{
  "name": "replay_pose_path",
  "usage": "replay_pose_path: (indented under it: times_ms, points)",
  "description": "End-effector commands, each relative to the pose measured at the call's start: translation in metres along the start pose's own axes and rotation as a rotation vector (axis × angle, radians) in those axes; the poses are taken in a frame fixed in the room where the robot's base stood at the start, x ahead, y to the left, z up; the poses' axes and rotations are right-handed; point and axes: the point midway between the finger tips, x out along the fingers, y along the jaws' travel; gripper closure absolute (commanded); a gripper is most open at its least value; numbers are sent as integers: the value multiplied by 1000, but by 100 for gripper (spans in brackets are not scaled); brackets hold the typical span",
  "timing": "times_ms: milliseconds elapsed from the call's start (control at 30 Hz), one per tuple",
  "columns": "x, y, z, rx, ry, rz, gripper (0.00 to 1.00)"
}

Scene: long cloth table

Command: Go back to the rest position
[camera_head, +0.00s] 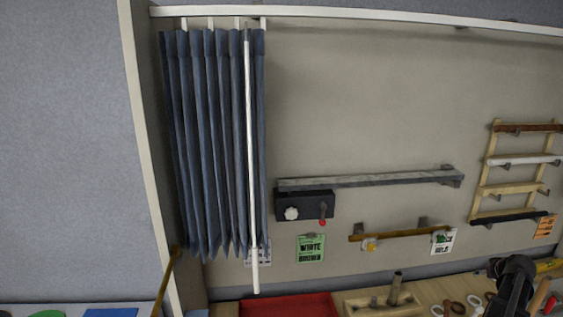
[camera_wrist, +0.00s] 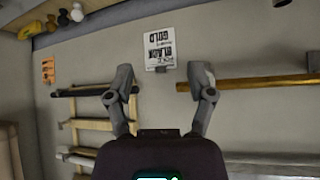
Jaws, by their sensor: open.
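My gripper (camera_wrist: 163,75) shows in the wrist view with its two grey fingers spread wide apart. Nothing is between the fingers, and neither finger touches anything that I can see. The wrist view looks at the wall upside down, with a white printed card (camera_wrist: 160,48) behind the gap between the fingertips. In the head view, a dark part of my arm (camera_head: 513,285) shows at the lower right, in front of the table's back edge. The fingers cannot be made out clearly there.
A blue curtain (camera_head: 210,140) with a white rod (camera_head: 250,160) hangs at the left. The wall holds a grey rail (camera_head: 370,181), a brass-coloured bar (camera_head: 395,233) and a wooden rack (camera_head: 485,175).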

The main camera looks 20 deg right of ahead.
Motion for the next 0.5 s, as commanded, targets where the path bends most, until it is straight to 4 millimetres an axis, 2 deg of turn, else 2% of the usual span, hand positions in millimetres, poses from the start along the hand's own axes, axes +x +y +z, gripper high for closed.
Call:
replay_pose_path:
  times_ms: [33, 300, 500]
  points:
    - [4, -22, -2, -9, -12, -17, 30]
    - [23, -126, -6, -52, -90, -99, 30]
    - [30, -200, -2, -86, -150, -149, 30]
